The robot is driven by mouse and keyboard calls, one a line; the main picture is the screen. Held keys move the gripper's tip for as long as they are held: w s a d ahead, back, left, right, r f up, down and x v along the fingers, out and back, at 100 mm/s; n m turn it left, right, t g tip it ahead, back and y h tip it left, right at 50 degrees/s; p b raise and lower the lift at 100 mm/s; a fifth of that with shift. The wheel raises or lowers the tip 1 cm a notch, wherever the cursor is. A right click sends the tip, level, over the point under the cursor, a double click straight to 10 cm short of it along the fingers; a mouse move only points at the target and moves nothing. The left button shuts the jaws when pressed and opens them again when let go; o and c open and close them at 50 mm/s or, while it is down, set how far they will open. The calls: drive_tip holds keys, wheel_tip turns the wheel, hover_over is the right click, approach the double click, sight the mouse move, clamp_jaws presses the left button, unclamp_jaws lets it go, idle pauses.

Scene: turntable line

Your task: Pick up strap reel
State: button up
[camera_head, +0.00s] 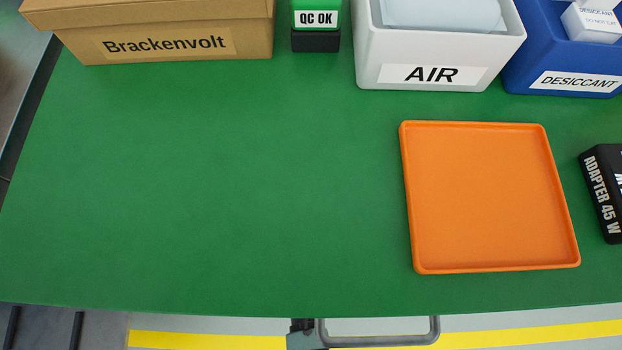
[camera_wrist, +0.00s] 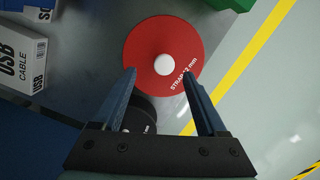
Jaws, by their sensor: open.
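The strap reel (camera_wrist: 145,45) is a red disc with a white hub, lettered "STRAP 12 mm", at the top middle of the wrist view. It rests on a grey surface (camera_wrist: 90,50). My gripper (camera_wrist: 158,73) is open, its two blue fingers reaching up from the bottom of that view. The fingertips overlap the near part of the disc in the picture, one on each side of the hub. Nothing is held. I cannot tell how far the tips are above the reel. Neither the reel nor my gripper shows in the head view.
Beside the reel are a black round object (camera_wrist: 143,113), a USB cable box (camera_wrist: 22,62) and a green object (camera_wrist: 232,4). The head view shows an orange tray (camera_head: 488,198), Brackenvolt carton (camera_head: 165,44), AIR bin (camera_head: 432,76), DESICCANT bin (camera_head: 560,82) and adapter box (camera_head: 604,195); the green table's left is clear.

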drive_tip(key=f+b, duration=0.2)
drive_tip(key=f, duration=0.1)
drive_tip(key=f+b, duration=0.2)
drive_tip(key=shift+s+d+f, duration=0.25)
drive_tip(key=shift+s+d, duration=0.05)
drive_tip(key=shift+r, duration=0.1)
drive_tip(key=shift+c, duration=0.3)
clamp_jaws()
idle(0.7)
drive_tip(key=shift+w+r, duration=0.1)
